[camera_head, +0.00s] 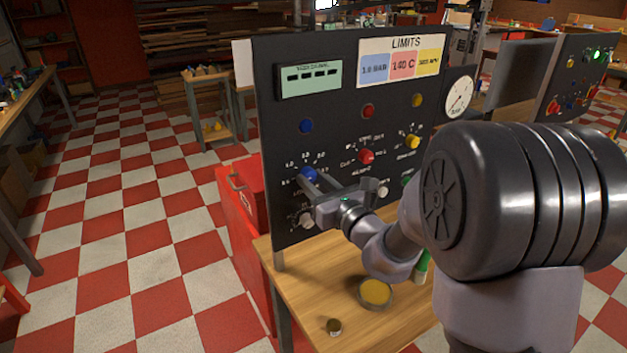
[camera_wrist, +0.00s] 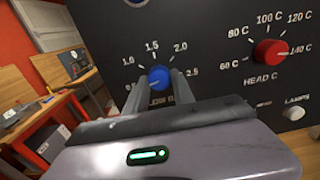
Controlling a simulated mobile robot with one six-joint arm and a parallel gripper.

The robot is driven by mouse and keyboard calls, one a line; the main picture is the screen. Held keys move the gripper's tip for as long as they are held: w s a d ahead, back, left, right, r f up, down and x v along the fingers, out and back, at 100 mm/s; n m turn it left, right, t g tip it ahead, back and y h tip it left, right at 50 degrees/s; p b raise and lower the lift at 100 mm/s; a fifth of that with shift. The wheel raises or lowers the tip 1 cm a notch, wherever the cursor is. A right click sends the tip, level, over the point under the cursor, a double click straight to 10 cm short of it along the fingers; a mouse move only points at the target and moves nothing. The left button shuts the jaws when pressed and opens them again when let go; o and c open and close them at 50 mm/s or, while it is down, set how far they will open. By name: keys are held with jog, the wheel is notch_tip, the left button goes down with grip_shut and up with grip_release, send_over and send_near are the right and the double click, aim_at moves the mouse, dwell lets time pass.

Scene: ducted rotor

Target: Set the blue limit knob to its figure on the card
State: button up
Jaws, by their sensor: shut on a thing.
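The blue limit knob (camera_wrist: 159,76) sits on the dark panel (camera_head: 277,135), with white scale figures 1.0, 1.5, 2.0 and 2.5 around it. The knob also shows in the head view (camera_head: 308,174). My gripper (camera_wrist: 158,84) has its two fingers on either side of the knob, shut on it. The fingers partly hide its sides and the label below, and I cannot tell its exact pointer setting. The LIMITS card (camera_head: 402,58) at the panel's top has blue, red and yellow fields. The blue field (camera_head: 374,68) gives a figure in BAR, too small to read surely.
The red HEAD C knob (camera_wrist: 271,53) is right of the blue one, with a yellow knob (camera_head: 412,142) beyond. Small lamps and a round gauge (camera_head: 459,97) are above. A wooden bench (camera_head: 300,290) below carries a yellow-filled dish (camera_head: 375,292).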

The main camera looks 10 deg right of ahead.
grip_shut()
jog(key=shift+r, duration=0.1)
jog(key=m+p, duration=0.4)
jog(key=p, duration=0.1)
jog(key=shift+r+m, duration=0.2)
jog(key=shift+m, duration=0.1)
jog(key=m+p, duration=0.5)
jog(key=p, duration=0.1)
jog(key=shift+a+f, duration=0.1)
jog(key=o, duration=0.6)
grip_release()
jog(key=shift+f, duration=0.1)
jog(key=shift+o, duration=0.2)
